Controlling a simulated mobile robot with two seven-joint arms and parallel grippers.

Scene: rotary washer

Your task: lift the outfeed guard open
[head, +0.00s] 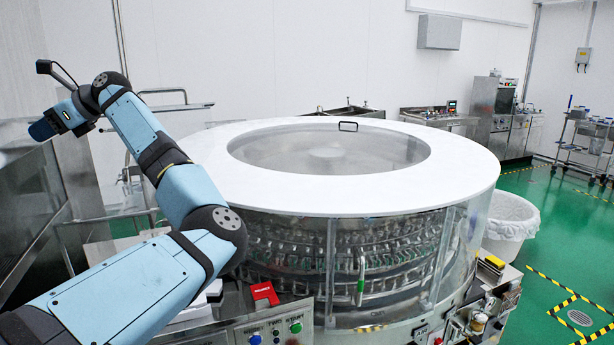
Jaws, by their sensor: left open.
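A pale upright handle with green ends (361,280) is on the front panel, which looks closed. I cannot tell for sure which panel is the outfeed guard. My left gripper (43,129) is open at the upper left, turned away to the left and well apart from the front panel. Its fingers are small and partly hidden. My right gripper is out of view.
A control panel (275,330) with buttons and a red box (264,294) stands at the front. A white lined bin (511,222) is right of the washer. Steel equipment (30,200) stands at the left. Green floor is free at the right.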

